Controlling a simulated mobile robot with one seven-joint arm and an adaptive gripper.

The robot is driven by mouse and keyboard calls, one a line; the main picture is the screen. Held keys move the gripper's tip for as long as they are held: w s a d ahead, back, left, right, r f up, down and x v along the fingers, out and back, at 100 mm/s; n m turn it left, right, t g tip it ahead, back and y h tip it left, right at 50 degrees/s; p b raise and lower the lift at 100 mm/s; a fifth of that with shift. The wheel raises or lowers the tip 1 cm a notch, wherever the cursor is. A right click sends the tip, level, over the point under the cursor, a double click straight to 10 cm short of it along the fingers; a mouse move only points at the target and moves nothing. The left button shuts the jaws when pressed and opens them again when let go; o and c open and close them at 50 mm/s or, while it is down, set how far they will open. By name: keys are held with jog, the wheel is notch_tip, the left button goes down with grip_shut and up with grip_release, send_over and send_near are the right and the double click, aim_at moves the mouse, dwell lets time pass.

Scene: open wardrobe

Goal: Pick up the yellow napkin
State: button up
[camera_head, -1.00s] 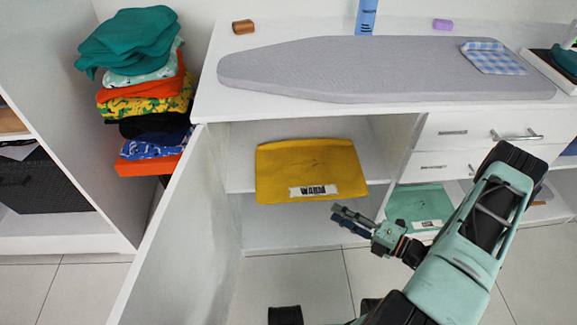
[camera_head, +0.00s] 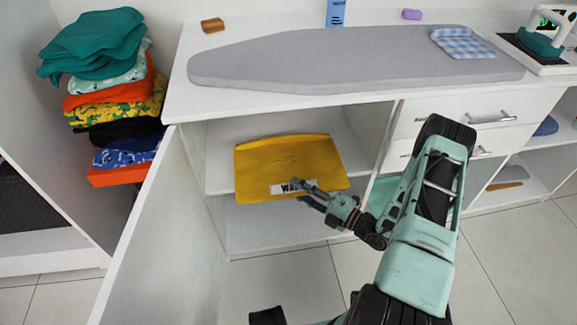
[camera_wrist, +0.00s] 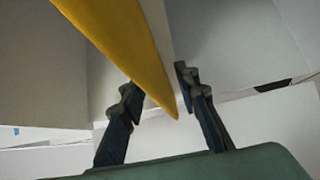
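The yellow napkin (camera_head: 285,160) hangs over the edge of the shelf inside the open cabinet, with a white label on its lower front. My gripper (camera_head: 306,190) is in front of the napkin's lower part and overlaps the label in the head view. In the wrist view, my gripper (camera_wrist: 158,82) has its two fingers spread apart. The napkin (camera_wrist: 125,45) comes down from the top as a narrow yellow wedge, and its tip appears between the fingers. I cannot tell whether either finger touches it.
An open white door (camera_head: 165,240) stands left of the cabinet. Above is a countertop with a grey ironing board (camera_head: 350,65), a blue checkered cloth (camera_head: 462,43) and an iron (camera_head: 545,40). Folded clothes (camera_head: 115,100) are stacked at left. Drawers (camera_head: 460,120) are at right.

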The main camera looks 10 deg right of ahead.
jog(key=shift+w+a, duration=0.1)
jog(key=shift+w, duration=0.05)
grip_shut()
dwell(0.4)
